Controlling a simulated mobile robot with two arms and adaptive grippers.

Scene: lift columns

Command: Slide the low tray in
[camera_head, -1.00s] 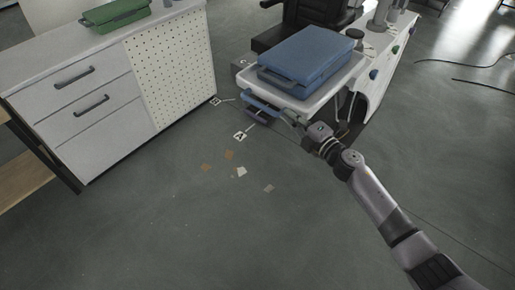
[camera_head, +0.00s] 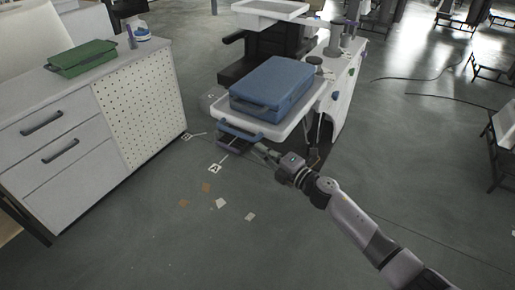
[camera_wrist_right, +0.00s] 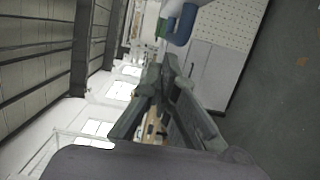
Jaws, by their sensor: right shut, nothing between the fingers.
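My right gripper (camera_head: 258,148) is shut and empty, just right of and below that handle in the head view. Whether it touches the tray is unclear. In the right wrist view its fingers (camera_wrist_right: 152,92) come together, with a blue handle (camera_wrist_right: 183,24) beyond them, apart in the picture. My left gripper is not in view.
A higher white tray (camera_head: 270,10) shows at the top. A white cabinet (camera_head: 75,150) with a green case (camera_head: 82,58) is at left. Floor labels and scraps lie in front; the floor (camera_head: 150,250) is otherwise open.

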